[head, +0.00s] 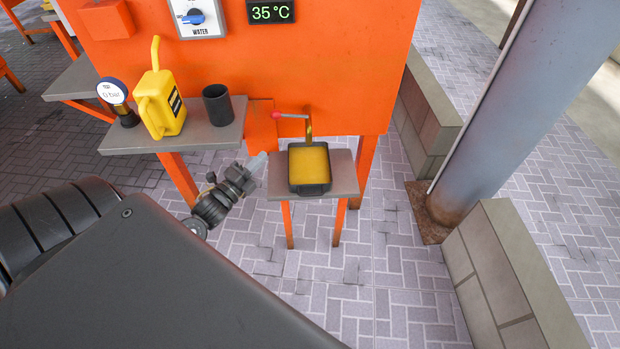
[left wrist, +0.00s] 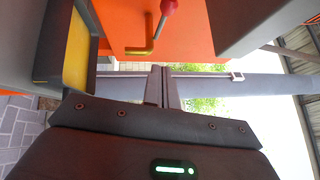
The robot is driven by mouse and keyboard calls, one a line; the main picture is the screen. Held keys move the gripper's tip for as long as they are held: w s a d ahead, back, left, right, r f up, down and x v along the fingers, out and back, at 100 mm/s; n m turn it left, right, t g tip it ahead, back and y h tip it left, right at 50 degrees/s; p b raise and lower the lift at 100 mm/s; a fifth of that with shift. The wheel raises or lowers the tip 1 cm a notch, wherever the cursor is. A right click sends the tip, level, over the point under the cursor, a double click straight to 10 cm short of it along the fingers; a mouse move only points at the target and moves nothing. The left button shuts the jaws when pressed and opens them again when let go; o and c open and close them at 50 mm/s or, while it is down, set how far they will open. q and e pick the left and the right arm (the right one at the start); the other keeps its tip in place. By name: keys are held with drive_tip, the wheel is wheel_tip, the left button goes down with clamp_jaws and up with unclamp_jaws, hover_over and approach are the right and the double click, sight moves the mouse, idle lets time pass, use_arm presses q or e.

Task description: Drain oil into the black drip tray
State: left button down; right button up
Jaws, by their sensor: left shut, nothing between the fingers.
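The black drip tray (head: 311,189) sits on a small grey shelf, with yellow oil (head: 309,165) across its inside. Above its back edge is a brass spout (head: 309,131); a lever with a red knob (head: 276,115) points left from it. I cannot tell whether oil is running from the spout. In the left wrist view the tray (left wrist: 92,45) is at upper left, with the spout (left wrist: 147,47) and red knob (left wrist: 168,7) at the top. My left gripper (head: 258,163) is shut and empty, just left of the tray; its fingers also show in the wrist view (left wrist: 160,85). My right gripper is out of view.
A left grey shelf (head: 210,136) holds a gauge (head: 113,93) reading 0 bar, a yellow oil can (head: 160,100) and a dark cup (head: 217,105). The orange machine (head: 340,60) stands behind. A steel post (head: 520,100) and low block walls (head: 500,270) are right. The paved floor in front is clear.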

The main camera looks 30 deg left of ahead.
use_arm(q)
drive_tip(key=s+d+f+n+g+h+b, duration=0.1)
drive_tip(key=s+d+f+n+g+b, duration=0.1)
drive_tip(key=d, duration=0.8)
drive_tip(key=s+d+f+n+g+h+b, duration=0.1)
drive_tip(key=s+d+f+n+g+b, duration=0.1)
drive_tip(key=d+f+n+b, duration=0.3)
drive_tip(key=shift+s+d+f+n+h, duration=0.35)
drive_tip(key=shift+d+f+n, duration=0.3)
drive_tip(key=shift+d+n, duration=1.55)
drive_tip(key=shift+d+m, duration=0.45)
drive_tip(key=shift+m, duration=0.05)
